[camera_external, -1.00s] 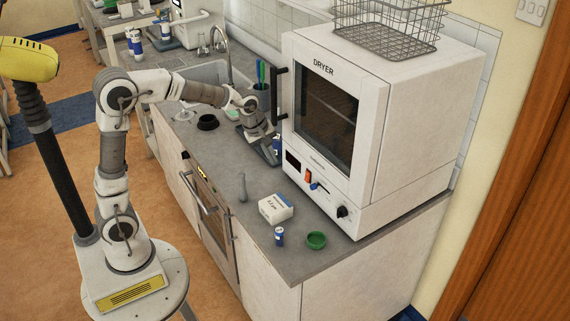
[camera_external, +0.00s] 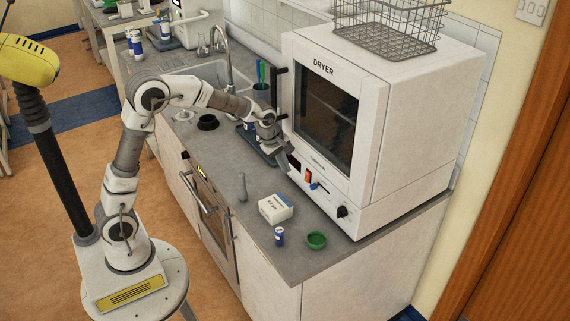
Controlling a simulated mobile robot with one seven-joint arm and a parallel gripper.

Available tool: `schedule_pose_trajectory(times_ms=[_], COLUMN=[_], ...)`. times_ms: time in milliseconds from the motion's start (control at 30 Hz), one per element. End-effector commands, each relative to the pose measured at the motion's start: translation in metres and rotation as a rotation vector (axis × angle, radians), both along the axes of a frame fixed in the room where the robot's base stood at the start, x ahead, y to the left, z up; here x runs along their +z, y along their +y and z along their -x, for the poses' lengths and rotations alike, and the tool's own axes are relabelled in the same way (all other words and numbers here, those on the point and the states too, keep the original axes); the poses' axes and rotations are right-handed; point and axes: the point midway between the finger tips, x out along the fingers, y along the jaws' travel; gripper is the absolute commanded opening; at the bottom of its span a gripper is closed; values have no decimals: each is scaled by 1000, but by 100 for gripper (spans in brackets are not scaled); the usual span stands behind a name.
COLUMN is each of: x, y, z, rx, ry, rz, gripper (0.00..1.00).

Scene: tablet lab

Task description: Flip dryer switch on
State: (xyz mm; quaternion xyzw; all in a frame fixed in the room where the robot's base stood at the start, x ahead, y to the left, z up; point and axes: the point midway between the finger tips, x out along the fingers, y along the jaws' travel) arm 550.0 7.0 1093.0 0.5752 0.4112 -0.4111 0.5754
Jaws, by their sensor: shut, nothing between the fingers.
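The white dryer (camera_external: 412,130) stands on the grey counter at the right, its dark-windowed door shut. Its lower front panel carries a small dark display (camera_external: 294,162), an orange-red switch (camera_external: 308,175), a blue lever (camera_external: 318,187) and a black knob (camera_external: 343,211). I cannot tell the switch's position at this size. My gripper (camera_external: 283,170) is shut and empty. It is low over the counter, just left of the display, with the switch a short way to its right. Whether it touches the panel cannot be seen.
A white box (camera_external: 276,208), a small blue can (camera_external: 279,236) and a green bowl (camera_external: 316,240) stand on the counter before the dryer. A dark tray (camera_external: 258,150) lies behind my gripper. A wire basket (camera_external: 390,25) sits on top of the dryer.

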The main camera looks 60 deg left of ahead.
Motion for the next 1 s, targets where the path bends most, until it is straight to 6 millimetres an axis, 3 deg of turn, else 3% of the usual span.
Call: schedule_pose_trajectory(times_ms=[367,633,1000], x=[-75,-74,-76], y=[0,0,0], z=[-25,-57,-64], rx=[0,1,0], ry=[4,0,-1], rz=[1,0,0], gripper=[0,0,0])
